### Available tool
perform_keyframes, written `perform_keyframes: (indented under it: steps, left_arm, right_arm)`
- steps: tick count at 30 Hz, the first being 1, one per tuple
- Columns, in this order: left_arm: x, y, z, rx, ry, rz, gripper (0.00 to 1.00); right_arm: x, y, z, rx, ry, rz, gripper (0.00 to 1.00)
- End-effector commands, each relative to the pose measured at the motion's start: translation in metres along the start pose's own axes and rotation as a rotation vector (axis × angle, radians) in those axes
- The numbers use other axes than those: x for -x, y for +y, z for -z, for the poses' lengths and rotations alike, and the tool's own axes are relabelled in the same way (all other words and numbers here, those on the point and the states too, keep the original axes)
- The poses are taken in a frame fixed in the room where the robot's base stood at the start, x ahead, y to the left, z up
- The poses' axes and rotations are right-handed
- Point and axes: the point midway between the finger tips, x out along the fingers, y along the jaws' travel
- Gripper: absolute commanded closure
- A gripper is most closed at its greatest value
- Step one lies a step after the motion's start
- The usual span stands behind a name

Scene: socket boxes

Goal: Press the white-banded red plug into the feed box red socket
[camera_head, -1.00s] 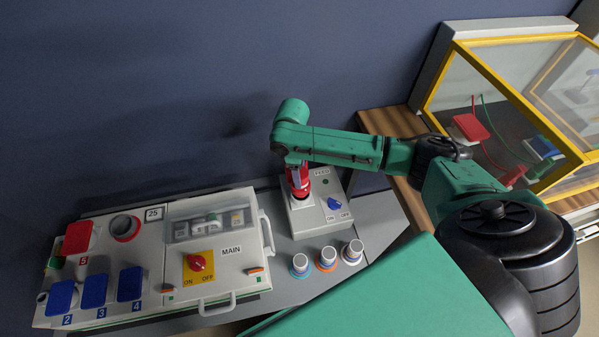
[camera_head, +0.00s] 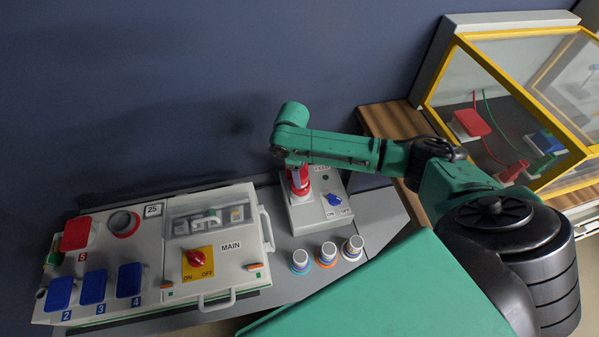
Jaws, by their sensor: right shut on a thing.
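The feed box (camera_head: 309,216) is a small grey box on the bench, with a blue ON/OFF knob (camera_head: 334,200) on its top. My right gripper (camera_head: 297,166) points down over the left part of the feed box. It is shut on the red plug (camera_head: 300,180), which stands about upright at the box's red socket. A pale ring shows around the plug's lower end. The socket is mostly hidden by plug and gripper, and I cannot tell how deep the plug sits. My left gripper is not in view.
The main box (camera_head: 230,270), with a red rotary switch (camera_head: 195,258), stands left of the feed box. Three small ringed cylinders (camera_head: 327,254) stand in front of the feed box. A yellow-framed clear case (camera_head: 500,95) is at the right. A dark blue wall is close behind.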

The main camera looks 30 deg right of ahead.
Motion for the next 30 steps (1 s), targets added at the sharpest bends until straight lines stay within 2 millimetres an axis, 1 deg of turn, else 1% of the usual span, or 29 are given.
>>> perform_keyframes:
  steps: [3,4,5,6,7,16,19,20,23,27,30]
  left_arm:
    - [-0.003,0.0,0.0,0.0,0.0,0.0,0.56]
    - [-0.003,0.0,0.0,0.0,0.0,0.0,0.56]
    - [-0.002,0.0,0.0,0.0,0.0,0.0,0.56]
    - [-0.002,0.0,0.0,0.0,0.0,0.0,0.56]
    - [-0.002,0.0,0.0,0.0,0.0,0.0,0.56]
    - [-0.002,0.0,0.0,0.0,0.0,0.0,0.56]
    - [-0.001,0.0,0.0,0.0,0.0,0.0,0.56]
    - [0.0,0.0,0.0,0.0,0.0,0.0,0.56]
    - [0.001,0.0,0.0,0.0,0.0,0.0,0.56]
    - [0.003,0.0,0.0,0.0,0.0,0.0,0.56]
    - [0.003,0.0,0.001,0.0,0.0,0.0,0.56]
  right_arm:
    - [-0.007,-0.001,0.0,0.001,-0.003,0.003,1.0]
    - [-0.008,-0.001,0.0,0.001,-0.003,0.003,0.41]
    - [-0.007,-0.001,0.0,0.001,-0.002,0.003,0.29]
    - [-0.007,-0.001,0.0,0.001,-0.002,0.003,0.14]
    - [-0.007,-0.001,0.0,0.001,-0.002,0.003,0.1]
    - [-0.006,-0.001,0.0,0.001,-0.002,0.003,0.1]
    - [0.004,-0.001,0.001,0.001,0.001,0.002,0.1]
    - [0.01,-0.001,0.001,0.001,0.001,0.002,0.1]
    - [0.035,0.0,0.001,0.001,0.003,0.0,0.1]
    - [0.078,0.0,0.001,0.002,0.003,0.0,0.1]
    - [0.106,0.0,0.001,0.002,0.003,0.0,0.1]
